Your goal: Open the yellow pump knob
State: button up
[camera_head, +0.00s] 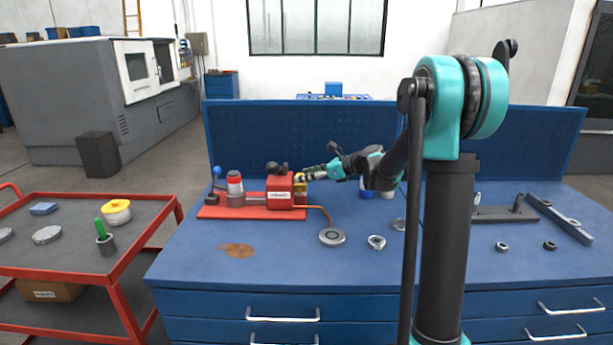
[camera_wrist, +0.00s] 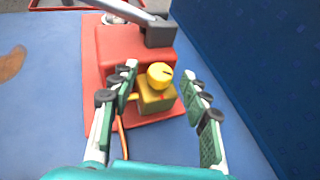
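The yellow pump knob (camera_wrist: 160,76) is round and sits on a brass-yellow block at the end of the red pump (camera_wrist: 112,48). In the wrist view my gripper (camera_wrist: 160,72) is open, with one finger left of the knob and the other right of it. The left fingertip is closer to the knob than the right one; whether it touches I cannot tell. In the head view the red pump (camera_head: 279,189) stands on the blue workbench, and my gripper (camera_head: 309,174) reaches its right end from the right. The knob is small and partly hidden there.
A hose runs from the pump to a round grey disc (camera_head: 332,237) on the blue workbench (camera_head: 290,268). A blue back panel (camera_head: 290,132) rises close behind the pump. Metal rings and bars lie to the right. A red cart (camera_head: 75,270) stands at the left.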

grip_shut()
jog(key=shift+w, duration=0.1)
jog(key=shift+w+d+n+g+y, duration=0.15)
jog(key=shift+w+n+g, duration=0.1)
jog(key=shift+n+g, duration=1.05)
jog(key=shift+w+a+n+g+y, duration=0.1)
jog(key=shift+w+n+g+y, duration=0.1)
jog(key=shift+n+g, duration=1.1)
jog(key=shift+w+d+n+g+y, duration=0.15)
jog(key=shift+w+n+g, duration=0.1)
jog(key=shift+n+g, duration=1)
jog(key=shift+a+g, duration=0.1)
jog(key=shift+g, duration=0.35)
jog(key=shift+o, duration=0.4)
grip_release()
